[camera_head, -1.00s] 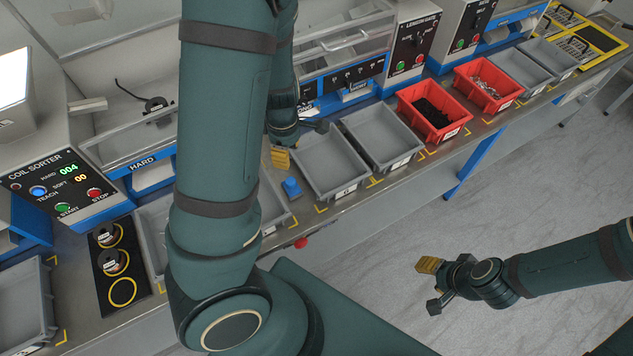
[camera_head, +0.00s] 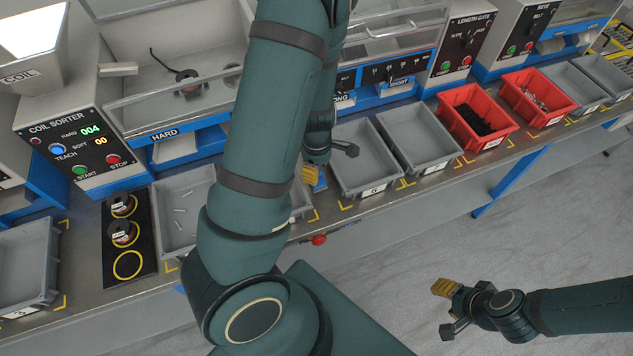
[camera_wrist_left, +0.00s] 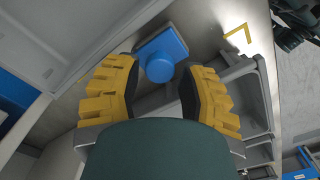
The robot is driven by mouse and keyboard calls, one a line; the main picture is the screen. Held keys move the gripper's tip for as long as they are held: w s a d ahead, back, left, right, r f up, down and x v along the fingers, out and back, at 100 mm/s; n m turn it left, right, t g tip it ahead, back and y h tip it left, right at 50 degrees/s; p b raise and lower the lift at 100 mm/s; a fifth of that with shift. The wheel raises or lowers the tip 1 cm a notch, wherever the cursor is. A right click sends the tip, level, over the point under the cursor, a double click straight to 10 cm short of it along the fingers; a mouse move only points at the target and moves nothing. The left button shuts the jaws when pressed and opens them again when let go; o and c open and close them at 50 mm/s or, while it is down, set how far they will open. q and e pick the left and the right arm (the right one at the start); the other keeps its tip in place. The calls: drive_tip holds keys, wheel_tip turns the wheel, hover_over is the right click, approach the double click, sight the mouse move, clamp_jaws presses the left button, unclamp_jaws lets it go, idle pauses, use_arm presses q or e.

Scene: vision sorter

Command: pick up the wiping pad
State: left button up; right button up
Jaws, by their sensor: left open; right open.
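The wiping pad (camera_wrist_left: 172,43) is a blue square plate with a round blue knob on top. In the left wrist view it lies on the grey bench, ahead of my left gripper (camera_wrist_left: 160,88). The gripper's yellow fingers are open, with the knob between and just beyond their tips; I see no contact. In the head view my left gripper (camera_head: 325,163) hangs over the bench front and mostly hides the pad, leaving a sliver of blue (camera_head: 320,184). My right gripper (camera_head: 447,308) is open and empty above the floor, away from the bench.
A grey bin (camera_head: 365,190) stands right of the pad; another grey bin (camera_head: 180,245) with small pieces is on the left. Red bins (camera_head: 499,136) stand further right. The coil sorter (camera_head: 75,140) is at left. A red button (camera_head: 319,240) sits on the bench's front edge.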

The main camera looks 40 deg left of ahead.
use_arm(q)
wheel_tip(320, 180, down, 2)
drive_tip(key=shift+f+b, duration=0.1)
drive_tip(key=shift+b, duration=0.2)
use_arm(e)
drive_tip(key=shift+w+f, duration=0.1)
drive_tip(key=shift+f, duration=0.5)
use_arm(q)
clamp_jaws()
drive_tip(key=shift+r, duration=0.2)
use_arm(e)
drive_tip(key=shift+r, duration=0.1)
use_arm(q)
wheel_tip(320, 180, up, 10)
drive_tip(key=p, duration=0.5)
use_arm(e)
drive_tip(key=r, duration=0.5)
drive_tip(key=shift+s+r, duration=0.1)
drive_tip(key=shift+s, duration=0.2)
use_arm(q)
drive_tip(key=shift+f, duration=0.1)
